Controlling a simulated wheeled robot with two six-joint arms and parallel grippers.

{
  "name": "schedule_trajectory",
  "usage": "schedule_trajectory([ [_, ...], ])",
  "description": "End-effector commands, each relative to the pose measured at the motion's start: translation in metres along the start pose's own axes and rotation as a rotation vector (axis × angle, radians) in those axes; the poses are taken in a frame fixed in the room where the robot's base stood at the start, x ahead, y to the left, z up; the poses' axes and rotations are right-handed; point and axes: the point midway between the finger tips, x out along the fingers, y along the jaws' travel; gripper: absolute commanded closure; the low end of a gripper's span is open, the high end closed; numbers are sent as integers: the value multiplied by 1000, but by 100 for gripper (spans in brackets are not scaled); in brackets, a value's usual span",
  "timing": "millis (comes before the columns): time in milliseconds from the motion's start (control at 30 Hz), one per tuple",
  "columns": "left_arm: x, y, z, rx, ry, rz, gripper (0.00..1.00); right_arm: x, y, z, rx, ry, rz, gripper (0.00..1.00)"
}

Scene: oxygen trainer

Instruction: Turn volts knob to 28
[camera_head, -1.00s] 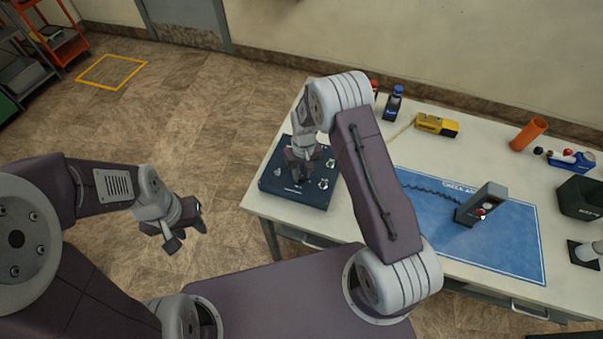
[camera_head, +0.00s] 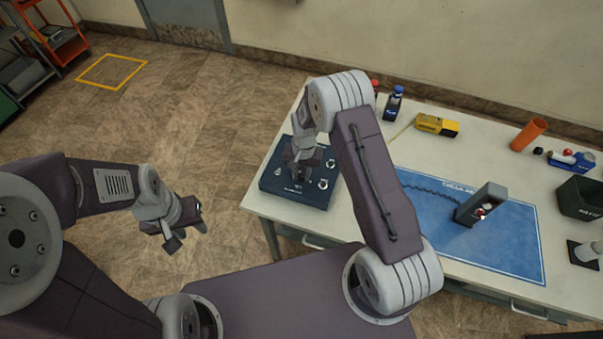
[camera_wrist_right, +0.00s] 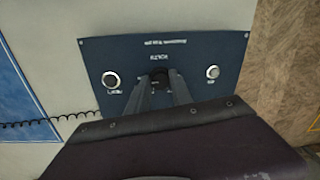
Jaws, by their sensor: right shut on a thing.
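The dark blue power supply box (camera_head: 290,199) lies at the left end of the table in the head view, and its panel (camera_wrist_right: 209,49) fills the middle of the right wrist view. The volts knob (camera_wrist_right: 159,75) is the black middle knob, mostly hidden by the fingers. My right gripper (camera_wrist_right: 160,82) is shut on it from above. In the head view the right gripper (camera_head: 301,172) covers the knob. The pointer and dial numbers are too small or hidden to read. My left gripper (camera_head: 171,241) hangs over the floor, away from the table, with its fingers apart and empty.
Silver knobs (camera_wrist_right: 111,79) and (camera_wrist_right: 213,72) flank the volts knob. A blue mat (camera_head: 500,247) with a grey device (camera_head: 482,204) lies to the right, joined by a coiled cord (camera_wrist_right: 50,119). Bottles, a yellow tool (camera_head: 436,125) and an orange tube (camera_head: 528,134) stand farther back.

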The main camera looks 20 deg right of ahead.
Motion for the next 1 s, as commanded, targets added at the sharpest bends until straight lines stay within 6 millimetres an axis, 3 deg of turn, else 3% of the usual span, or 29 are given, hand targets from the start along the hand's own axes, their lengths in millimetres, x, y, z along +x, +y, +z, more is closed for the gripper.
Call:
schedule_trajectory([
  [433, -1, 0, 0, 0, 0, 0, 64, -3, -2, -5, 9, 15, -7, 100],
  [467, -1, 0, 0, 0, 0, 0, 64, -3, -2, -5, 9, 15, -7, 68],
  [500, -1, 0, 0, 0, 0, 0, 64, -3, -2, -5, 9, 14, -7, 57],
  [533, -1, 0, 0, 0, 0, 0, 64, -3, -2, -4, 9, 13, -6, 52],
  [833, 0, 0, 0, 0, 0, 0, 64, -2, -1, -2, 8, 6, -3, 52],
  [1000, 6, 0, 1, 0, 0, 0, 64, -28, -1, -3, 9, 11, -5, 52],
])
